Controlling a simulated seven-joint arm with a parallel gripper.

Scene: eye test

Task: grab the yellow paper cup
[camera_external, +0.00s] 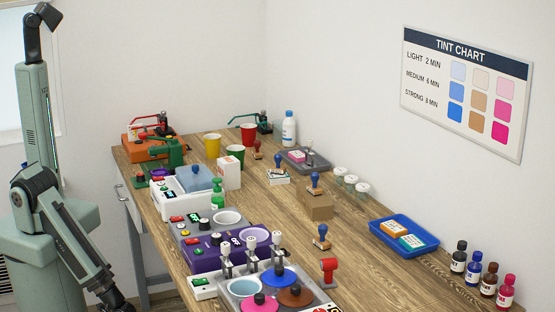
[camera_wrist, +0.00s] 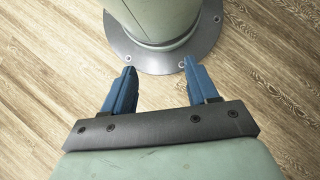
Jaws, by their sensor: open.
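The yellow paper cup (camera_external: 212,146) stands upright toward the far end of the wooden table in the external view. A red cup (camera_external: 249,134) stands to its right and behind, and a green cup (camera_external: 236,153) to its right and slightly nearer. My gripper (camera_wrist: 158,72) is open and empty in the wrist view, its two blue fingers apart above the wood-look floor and pointing at my round base plate. In the external view my arm hangs low at the left, off the table and far from the cup; the fingertips are not clear there.
A white box (camera_external: 229,173) stands in front of the cups. A green device (camera_external: 163,154) and an orange device (camera_external: 146,139) stand left of the yellow cup. A white bottle (camera_external: 289,129) stands at the back. Control boxes line the table's left side; the middle right has bare wood.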

